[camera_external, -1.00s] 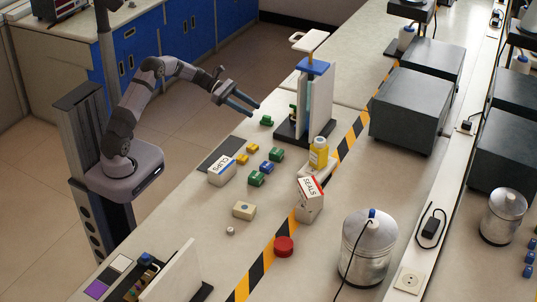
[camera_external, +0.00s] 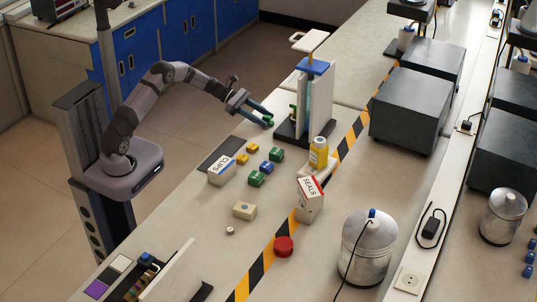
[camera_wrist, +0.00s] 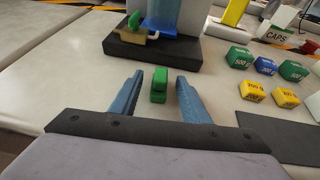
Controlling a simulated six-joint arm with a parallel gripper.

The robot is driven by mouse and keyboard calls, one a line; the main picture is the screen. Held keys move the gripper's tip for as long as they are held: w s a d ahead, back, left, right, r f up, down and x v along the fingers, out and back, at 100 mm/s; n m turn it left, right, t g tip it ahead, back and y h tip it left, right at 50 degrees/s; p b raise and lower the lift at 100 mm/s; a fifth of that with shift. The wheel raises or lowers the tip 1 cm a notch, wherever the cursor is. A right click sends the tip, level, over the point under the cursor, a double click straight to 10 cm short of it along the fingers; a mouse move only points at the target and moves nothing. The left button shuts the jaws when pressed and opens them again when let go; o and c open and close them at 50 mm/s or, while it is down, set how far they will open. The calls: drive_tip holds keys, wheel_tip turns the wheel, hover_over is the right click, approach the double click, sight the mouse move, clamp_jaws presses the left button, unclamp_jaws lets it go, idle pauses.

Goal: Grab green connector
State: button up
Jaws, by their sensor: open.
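A green connector (camera_wrist: 159,85) lies on the bench in the wrist view, between and slightly beyond the tips of my open gripper (camera_wrist: 157,84). In the external view the connector (camera_external: 268,121) shows as a small green patch by the fingertips of my gripper (camera_external: 266,119), partly hidden by them. The fingers are blue and apart, with nothing held between them. A press-like fixture with a dark base (camera_wrist: 150,52) stands just beyond the connector, and another green piece (camera_wrist: 134,20) sits on it.
Green blocks (camera_external: 276,154), yellow blocks (camera_external: 252,148) and a blue block (camera_external: 266,167) sit nearby, to the right in the wrist view.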

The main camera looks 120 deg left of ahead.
sight(265, 118)
drive_tip(key=shift+w+f, duration=0.15)
drive_tip(key=shift+w, duration=0.2)
drive_tip(key=shift+c, duration=0.7)
clamp_jaws()
wheel_tip(265, 118, up, 10)
drive_tip(key=shift+r, duration=0.1)
